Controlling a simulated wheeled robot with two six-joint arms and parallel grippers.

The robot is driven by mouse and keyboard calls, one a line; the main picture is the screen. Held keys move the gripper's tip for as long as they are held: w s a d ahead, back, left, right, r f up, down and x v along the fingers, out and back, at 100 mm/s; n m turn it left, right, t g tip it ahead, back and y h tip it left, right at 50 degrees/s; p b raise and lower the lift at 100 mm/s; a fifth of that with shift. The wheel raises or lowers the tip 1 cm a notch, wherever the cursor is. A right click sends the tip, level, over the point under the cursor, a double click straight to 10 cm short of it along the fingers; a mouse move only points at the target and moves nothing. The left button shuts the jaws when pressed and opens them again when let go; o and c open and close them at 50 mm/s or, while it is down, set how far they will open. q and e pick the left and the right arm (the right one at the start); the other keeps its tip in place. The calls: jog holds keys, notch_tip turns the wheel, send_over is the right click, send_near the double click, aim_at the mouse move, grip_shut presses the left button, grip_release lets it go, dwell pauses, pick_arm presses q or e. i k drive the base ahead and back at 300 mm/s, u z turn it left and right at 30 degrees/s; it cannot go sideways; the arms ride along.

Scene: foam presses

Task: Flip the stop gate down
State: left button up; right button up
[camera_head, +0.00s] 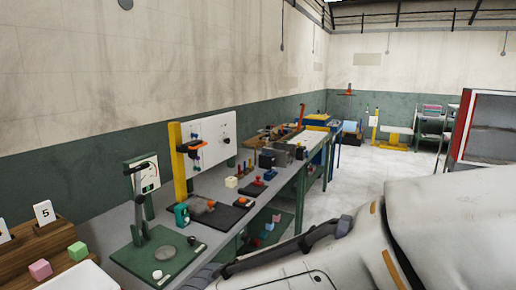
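I cannot single out the stop gate for certain. One candidate is an orange and black bar (189,148) that juts out from a yellow post (179,162) beside a white panel (214,136). Another is an upright orange lever (301,114) farther along the bench. Both are small, and I cannot tell which way either one swings. No gripper fingers show clearly. A large white and grey body with a dark bar fills the lower right, very close, and seems to be part of me.
The long workbench (127,218) runs away along the left wall. It carries a lever press (139,210) on a green plate, a teal block (181,214), and several small parts. Pink and green cubes lie at the lower left. Open floor (365,174) lies beyond, with a red-framed cabinet (458,135) at right.

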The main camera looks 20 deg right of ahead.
aim_at(303, 105)
jog(key=z, duration=0.85)
jog(key=i, duration=1.5)
jog(key=z, duration=1.3)
jog(key=i, duration=4)
jog(key=u, duration=1)
jog(key=i, duration=1.7)
jog(key=u, duration=0.3)
jog(key=k, duration=0.65)
jog(key=z, duration=0.85)
jog(key=i, duration=1.7)
jog(key=u, duration=0.05)
